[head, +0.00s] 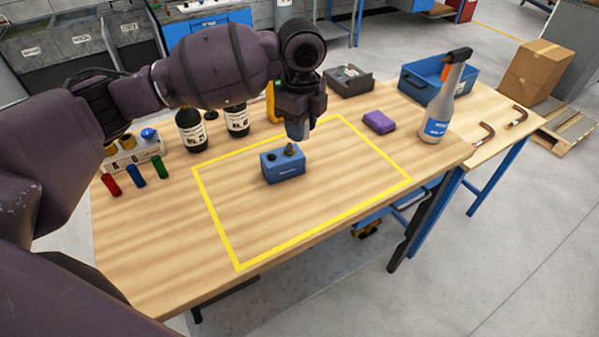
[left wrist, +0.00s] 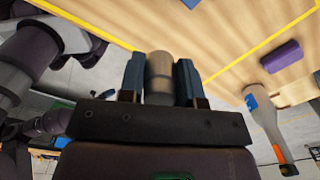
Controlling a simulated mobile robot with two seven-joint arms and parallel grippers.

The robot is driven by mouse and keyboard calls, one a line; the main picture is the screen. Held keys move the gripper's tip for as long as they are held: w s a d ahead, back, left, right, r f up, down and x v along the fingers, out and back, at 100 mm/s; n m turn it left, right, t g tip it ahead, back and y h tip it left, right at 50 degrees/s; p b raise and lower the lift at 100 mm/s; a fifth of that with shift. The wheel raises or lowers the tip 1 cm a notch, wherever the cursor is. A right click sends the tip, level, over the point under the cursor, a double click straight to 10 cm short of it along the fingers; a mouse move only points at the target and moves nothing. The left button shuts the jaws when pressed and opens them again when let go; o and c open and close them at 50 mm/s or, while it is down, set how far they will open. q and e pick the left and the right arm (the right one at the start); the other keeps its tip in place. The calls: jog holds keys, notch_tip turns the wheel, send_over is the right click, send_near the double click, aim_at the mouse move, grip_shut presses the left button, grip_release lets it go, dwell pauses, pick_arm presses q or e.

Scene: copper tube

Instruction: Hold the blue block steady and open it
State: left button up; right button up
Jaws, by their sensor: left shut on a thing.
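The blue block (head: 284,168) stands on the wooden table inside the yellow outline. Its top has a dark round hole at the left and a dark grey knob-like fitting at the right. A blue corner, likely the same block (left wrist: 190,3), shows at the top edge of the left wrist view. My left gripper (head: 298,128) points down just above and slightly right of the block, apart from it. In the left wrist view its blue fingertips are shut on a grey-brown cylinder (left wrist: 160,75). The cylinder is hard to make out in the head view. My right gripper is not in view.
Black bottles (head: 191,130) and red, blue and green cylinders (head: 135,176) are at the left. A blue bin (head: 418,86) is behind. The front of the yellow outline (head: 238,268) is clear.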

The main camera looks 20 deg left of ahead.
pick_arm(q)
notch_tip(320, 180, up, 3)
jog(key=w+m, duration=0.2)
jog(key=m, duration=0.2)
jog(key=m+b, duration=0.1)
send_over(306, 182)
notch_tip(306, 182, down, 12)
jog(key=shift+w+f, duration=0.1)
jog(key=shift+f, duration=0.8)
notch_tip(306, 182, down, 5)
jog(key=shift+f+b, duration=0.15)
jog(key=shift+b, duration=0.55)
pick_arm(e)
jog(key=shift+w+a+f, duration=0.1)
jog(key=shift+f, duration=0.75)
